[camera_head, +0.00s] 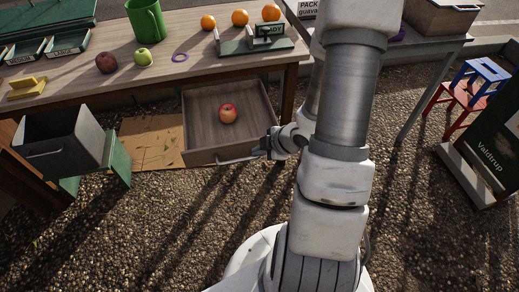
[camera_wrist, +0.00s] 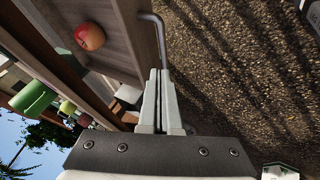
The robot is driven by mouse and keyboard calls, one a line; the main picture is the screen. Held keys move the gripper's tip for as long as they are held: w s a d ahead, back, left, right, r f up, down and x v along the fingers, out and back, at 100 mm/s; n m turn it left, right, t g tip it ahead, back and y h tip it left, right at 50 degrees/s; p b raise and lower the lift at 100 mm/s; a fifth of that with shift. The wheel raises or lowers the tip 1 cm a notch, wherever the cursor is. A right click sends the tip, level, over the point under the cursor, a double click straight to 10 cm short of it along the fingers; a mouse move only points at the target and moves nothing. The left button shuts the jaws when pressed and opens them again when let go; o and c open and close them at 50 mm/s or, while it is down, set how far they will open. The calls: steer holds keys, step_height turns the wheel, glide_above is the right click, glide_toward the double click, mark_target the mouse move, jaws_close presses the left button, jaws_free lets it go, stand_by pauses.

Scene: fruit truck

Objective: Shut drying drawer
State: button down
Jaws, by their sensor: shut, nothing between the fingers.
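A wooden drawer (camera_head: 203,155) stands pulled out under the table, with a red-yellow apple (camera_head: 228,113) inside. Its metal bar handle (camera_head: 238,160) is on the front panel. My gripper (camera_head: 266,146) is at the right end of the handle. In the wrist view the drawer (camera_wrist: 118,32) lies at upper left, with the apple (camera_wrist: 90,36) in it. There my gripper (camera_wrist: 160,72) has its fingers together with nothing between them. The tips are close to the end of the handle (camera_wrist: 161,40); I cannot tell whether they touch it.
A grey bin (camera_head: 62,140) stands at left. A dark sign board (camera_head: 485,145) and red-blue stool (camera_head: 465,90) stand at right. Gravel ground in front is clear.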

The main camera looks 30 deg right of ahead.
mark_target(239, 148)
steer(key=w+f, duration=0.1)
steer(key=w, duration=0.1)
steer(key=w+f+b, duration=0.1)
steer(key=w+f, duration=0.3)
steer(key=shift+w+a, duration=0.25)
steer(key=shift+a, duration=0.05)
steer(key=shift+w+d, duration=0.1)
steer(key=shift+w, duration=0.35)
